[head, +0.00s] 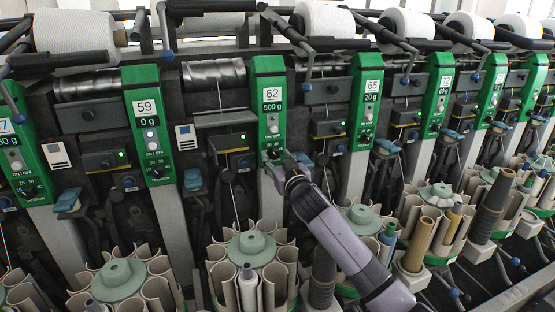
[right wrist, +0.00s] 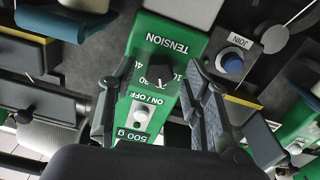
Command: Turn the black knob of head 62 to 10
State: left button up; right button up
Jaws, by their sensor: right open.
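Head 62 is the green panel (head: 269,80) with a white "62" label and a "500 g" display. Its black tension knob (right wrist: 160,74) sits between the "TENSION" and "ON / OFF" lettering, upside down in the right wrist view. Scale numbers ring the knob; I cannot tell surely which one its mark points at. My right gripper (right wrist: 153,82) is open, with one finger on each side of the panel and the knob between them, apart from the fingers. In the head view my right gripper (head: 287,165) is at the panel's lower end and partly covers the knob area. My left gripper is out of view.
Neighbouring green panels, 59 (head: 147,120) and 65 (head: 367,95), stand on either side. A blue JOIN button (right wrist: 232,64) is beside the panel. Yarn packages (head: 325,20) lie above, and round bobbin magazines (head: 250,245) stand below near my arm.

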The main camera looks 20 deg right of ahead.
grip_shut()
dwell(0.5)
jog(key=n+p, duration=0.3)
jog(key=n, duration=0.1)
jog(key=shift+n, duration=0.3)
jog(key=n+p, duration=0.1)
jog(key=n, duration=0.1)
jog(key=shift+n, duration=0.3)
jog(key=shift+f+n+p, duration=0.1)
jog(key=shift+n+p, duration=0.45)
jog(key=shift+n, duration=0.85)
